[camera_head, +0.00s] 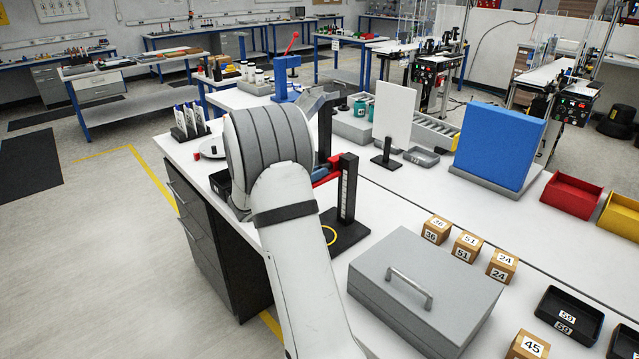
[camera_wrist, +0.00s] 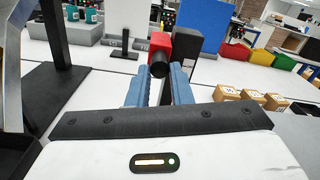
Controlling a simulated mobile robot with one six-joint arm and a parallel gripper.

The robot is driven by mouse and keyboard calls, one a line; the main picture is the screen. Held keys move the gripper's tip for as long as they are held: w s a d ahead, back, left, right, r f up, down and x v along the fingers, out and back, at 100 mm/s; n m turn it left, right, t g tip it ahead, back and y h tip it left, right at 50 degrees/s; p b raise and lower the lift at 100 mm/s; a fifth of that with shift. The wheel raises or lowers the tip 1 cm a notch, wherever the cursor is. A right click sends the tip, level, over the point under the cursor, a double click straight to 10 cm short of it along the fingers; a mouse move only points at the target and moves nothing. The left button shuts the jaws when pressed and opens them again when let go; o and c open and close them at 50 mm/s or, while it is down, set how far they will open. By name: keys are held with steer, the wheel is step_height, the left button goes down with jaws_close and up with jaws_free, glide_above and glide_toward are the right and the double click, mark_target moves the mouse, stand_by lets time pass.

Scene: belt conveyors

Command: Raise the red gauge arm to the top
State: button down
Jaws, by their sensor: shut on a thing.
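The gauge is a black post (camera_head: 348,188) with a white scale, standing on a black base plate (camera_head: 346,232) with a yellow ring. Its red arm (camera_head: 326,178) sticks out to the left from the upper part of the post, a little below its top. In the wrist view the red arm's end block (camera_wrist: 158,43) faces me, with a black round knob (camera_wrist: 158,69) on it. My gripper (camera_wrist: 160,82) has its two blue fingers on either side of the knob and is shut on it.
A grey box with a handle (camera_head: 425,290) stands in front right of the gauge. Numbered cardboard cubes (camera_head: 467,247) lie to the right. A white panel on a black stand (camera_head: 394,117) and a blue panel (camera_head: 498,145) stand behind. Another black post (camera_wrist: 58,35) stands close at left.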

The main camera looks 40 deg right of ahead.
steer(key=shift+r, duration=0.3)
steer(key=c, duration=1.3)
jaws_free()
steer(key=shift+w, duration=0.1)
steer(key=shift+a+f, duration=0.1)
steer(key=shift+a, duration=0.05)
steer(key=a+b, duration=0.1)
steer(key=a, duration=0.6)
steer(key=shift+s+a+b, duration=0.3)
steer(key=shift+s+b, duration=0.05)
